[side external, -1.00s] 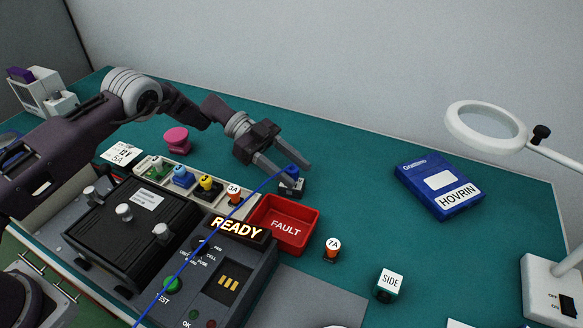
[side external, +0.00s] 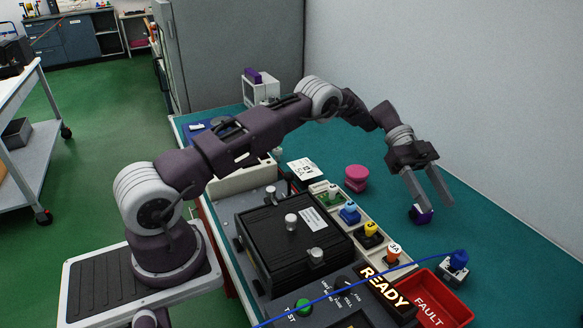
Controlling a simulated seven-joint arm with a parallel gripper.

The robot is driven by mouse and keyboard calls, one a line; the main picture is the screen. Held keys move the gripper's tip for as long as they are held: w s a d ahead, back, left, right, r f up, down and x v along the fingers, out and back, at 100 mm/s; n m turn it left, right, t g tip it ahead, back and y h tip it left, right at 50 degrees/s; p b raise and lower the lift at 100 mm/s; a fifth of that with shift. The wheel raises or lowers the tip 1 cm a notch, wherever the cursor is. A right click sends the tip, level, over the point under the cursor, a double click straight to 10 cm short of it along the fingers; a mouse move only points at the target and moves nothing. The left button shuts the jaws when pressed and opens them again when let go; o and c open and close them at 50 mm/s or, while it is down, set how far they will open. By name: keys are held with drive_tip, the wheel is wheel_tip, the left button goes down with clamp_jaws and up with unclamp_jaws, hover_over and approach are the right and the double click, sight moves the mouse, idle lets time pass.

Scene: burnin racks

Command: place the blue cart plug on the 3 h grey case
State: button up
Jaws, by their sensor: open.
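The blue plug (side external: 458,260), with a blue cable running off to the lower left, sits on top of a small light grey case (side external: 453,273) behind the red tray. I cannot read any hour mark on this case. My gripper (side external: 431,203) is open, with its fingers pointing down, left of and farther back than the plug in this view. It is apart from the plug. A small dark purple block with a pale face (side external: 422,215) shows just below the left fingertip. I cannot tell whether the finger touches it.
The red FAULT tray (side external: 462,306) and READY tester (side external: 385,288) stand in front. A pale rack (side external: 343,216) holds several coloured plugs beside a black box (side external: 290,240). A pink knob (side external: 356,178) stands behind it.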

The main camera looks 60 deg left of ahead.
drive_tip(key=s+r+n+t+y, duration=0.1)
drive_tip(key=s+r+n+y, duration=0.25)
drive_tip(key=s+r, duration=0.4)
drive_tip(key=s+r+n+t+y, duration=0.1)
drive_tip(key=s+r+n+y, duration=0.3)
drive_tip(key=r, duration=0.6)
drive_tip(key=s+a+n+t+y, duration=0.2)
drive_tip(key=s+n, duration=0.1)
drive_tip(key=s, duration=0.5)
drive_tip(key=s+a+f+n+t+y, duration=0.1)
drive_tip(key=s+n, duration=0.3)
drive_tip(key=s, duration=0.5)
drive_tip(key=s+a+n+t+y, duration=0.2)
drive_tip(key=s+a+n, duration=0.1)
drive_tip(key=s, duration=0.6)
drive_tip(key=shift+a+f+n+t+y, duration=0.15)
drive_tip(key=shift+n+t+y, duration=0.2)
drive_tip(key=shift+n, duration=0.4)
